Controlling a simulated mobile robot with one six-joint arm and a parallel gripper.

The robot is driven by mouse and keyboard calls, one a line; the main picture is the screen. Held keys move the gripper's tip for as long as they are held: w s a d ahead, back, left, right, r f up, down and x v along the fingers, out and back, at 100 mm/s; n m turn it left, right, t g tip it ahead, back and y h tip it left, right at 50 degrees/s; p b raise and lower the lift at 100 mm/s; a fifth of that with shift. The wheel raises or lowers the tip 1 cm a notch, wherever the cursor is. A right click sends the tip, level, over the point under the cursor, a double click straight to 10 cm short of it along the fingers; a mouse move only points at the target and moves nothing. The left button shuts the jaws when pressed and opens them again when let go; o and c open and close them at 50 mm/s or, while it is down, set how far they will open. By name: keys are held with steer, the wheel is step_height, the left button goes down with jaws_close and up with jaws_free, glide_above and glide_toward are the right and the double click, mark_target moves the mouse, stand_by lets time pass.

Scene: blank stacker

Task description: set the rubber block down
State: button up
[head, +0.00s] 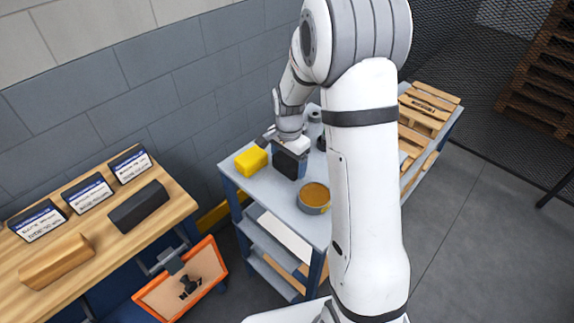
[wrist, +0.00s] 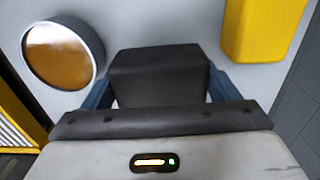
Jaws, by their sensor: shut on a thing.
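The rubber block (head: 286,166) is a black block between the fingers of my gripper (head: 291,152), at the grey top of the cart (head: 259,195) in the head view. In the wrist view the block (wrist: 158,72) sits between the two blue fingers of my gripper (wrist: 160,88), which are shut on it. The cart top (wrist: 150,22) shows just beyond the block. I cannot tell whether the block's underside touches it. Part of the block is hidden by the gripper body.
A yellow block (head: 251,161) is left of the held block, and a round tin with amber contents (head: 314,198) is nearer, to its right. A wooden bench (head: 95,230) at left holds another dark block (head: 138,206), a wooden block (head: 57,262) and several label cards. Pallets (head: 425,110) stand behind.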

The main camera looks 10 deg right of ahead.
mark_target(289, 159)
steer(key=shift+f, duration=1.3)
steer(key=o, duration=1.1)
steer(key=r, duration=1.2)
steer(key=shift+s+r+b, duration=0.15)
steer(key=shift+s+b, duration=0.05)
steer(key=shift+b, duration=0.2)
steer(key=s+r+n+t, duration=0.1)
steer(key=s+r+n, duration=0.2)
steer(key=s, duration=0.8)
steer(key=s+r+n+t, duration=0.2)
steer(key=s+r+n, duration=0.2)
steer(key=s+n, duration=0.4)
steer(key=s, duration=0.4)
steer(key=shift+d+r, duration=0.15)
